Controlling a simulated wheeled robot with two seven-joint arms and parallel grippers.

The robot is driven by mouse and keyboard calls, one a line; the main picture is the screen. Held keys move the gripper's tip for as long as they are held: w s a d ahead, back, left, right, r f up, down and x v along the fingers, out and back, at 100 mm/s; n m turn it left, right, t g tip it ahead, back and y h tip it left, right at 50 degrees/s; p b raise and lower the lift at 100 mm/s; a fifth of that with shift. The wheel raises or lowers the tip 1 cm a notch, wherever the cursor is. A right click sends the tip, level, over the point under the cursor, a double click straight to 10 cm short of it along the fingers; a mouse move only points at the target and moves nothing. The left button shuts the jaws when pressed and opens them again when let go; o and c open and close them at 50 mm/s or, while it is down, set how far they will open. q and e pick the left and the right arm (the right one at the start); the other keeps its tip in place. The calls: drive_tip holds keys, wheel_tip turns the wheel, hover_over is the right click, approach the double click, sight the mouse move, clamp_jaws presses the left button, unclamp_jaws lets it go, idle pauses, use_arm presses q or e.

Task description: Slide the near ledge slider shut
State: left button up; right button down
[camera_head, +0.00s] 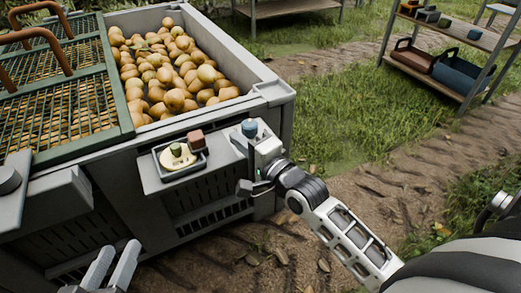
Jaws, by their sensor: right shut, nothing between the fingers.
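A grey ledge (151,181) is fixed to the side of the pear bin. On it are a small dark tray (160,171) with a pale yellow round piece (178,155), a reddish-brown block (196,139) and a blue knob (249,128). I cannot tell which part is the near slider or how far it stands open. My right gripper (247,187) is shut and empty at the ledge's right end, below the blue knob. It hides part of that end, and contact is unclear. My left gripper (117,268) is open and empty at the bottom left, below the ledge.
The bin (278,92) is full of yellow-brown pears (165,65). Green-framed mesh lids (62,100) with brown handles cover its left part. A shelf rack (455,75) with small containers stands at the back right. Grass and a dirt path lie open to the right.

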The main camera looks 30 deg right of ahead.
use_arm(q)
drive_tip(key=shift+s+a+f+m+g+y+p, duration=0.15)
drive_tip(key=shift+a+f+g+y+p, duration=0.1)
drive_tip(key=shift+f+p, duration=0.15)
drive_tip(key=shift+s+a+f+m+g+y+p, duration=0.1)
drive_tip(key=shift+s+f+m+g+y+p, duration=0.05)
drive_tip(key=shift+f+g+p, duration=0.15)
use_arm(e)
drive_tip(key=v, duration=0.7)
use_arm(q)
drive_tip(key=shift+f, duration=0.1)
use_arm(e)
drive_tip(key=shift+r, duration=0.1)
